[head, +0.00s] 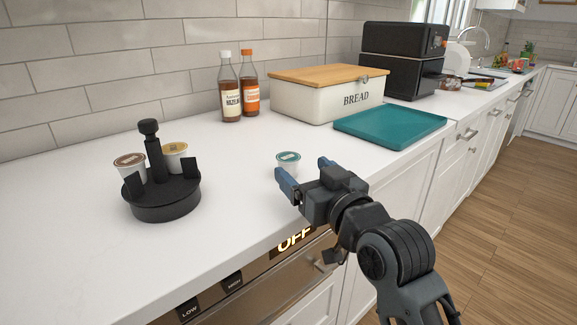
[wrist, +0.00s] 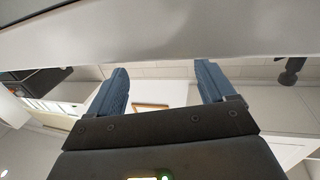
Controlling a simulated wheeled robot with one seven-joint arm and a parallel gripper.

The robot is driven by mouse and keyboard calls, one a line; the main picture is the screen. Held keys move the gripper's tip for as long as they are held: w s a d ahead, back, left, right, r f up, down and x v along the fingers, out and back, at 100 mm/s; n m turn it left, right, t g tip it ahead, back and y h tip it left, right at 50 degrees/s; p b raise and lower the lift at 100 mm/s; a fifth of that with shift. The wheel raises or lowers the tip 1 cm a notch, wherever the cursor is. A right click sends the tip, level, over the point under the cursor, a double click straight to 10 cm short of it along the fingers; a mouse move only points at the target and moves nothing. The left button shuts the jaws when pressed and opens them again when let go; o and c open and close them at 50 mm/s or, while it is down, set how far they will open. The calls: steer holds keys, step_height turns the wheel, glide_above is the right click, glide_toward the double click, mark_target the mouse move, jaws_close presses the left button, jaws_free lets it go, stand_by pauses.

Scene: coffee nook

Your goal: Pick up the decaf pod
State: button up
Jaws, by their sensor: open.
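A small pod with a teal lid (head: 288,160) stands upright on the white counter in the head view; its label is too small to read. A brown-lidded pod (head: 130,164) and a yellow-lidded pod (head: 176,157) sit in a black round carousel (head: 163,208) at the left, so I cannot tell by label which is decaf. My gripper (head: 304,173) is open and empty, close to the teal-lidded pod on its near right side. One finger overlaps the pod's lower edge in the picture; contact is unclear. In the wrist view my spread fingers (wrist: 161,66) show no pod between them.
A teal board (head: 391,127) lies right of the pod, before a bread box (head: 320,99). Two bottles (head: 230,91) (head: 250,86) stand by the wall. The counter between carousel and pod is clear. An appliance front marked OFF (head: 295,239) is below the edge.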

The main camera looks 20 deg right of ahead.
mark_target(295, 162)
steer(key=shift+w+a+f, duration=0.1)
steer(key=shift+w+a, duration=0.05)
steer(key=shift+w, duration=2.15)
steer(key=shift+c, duration=0.5)
steer(key=c, duration=1)
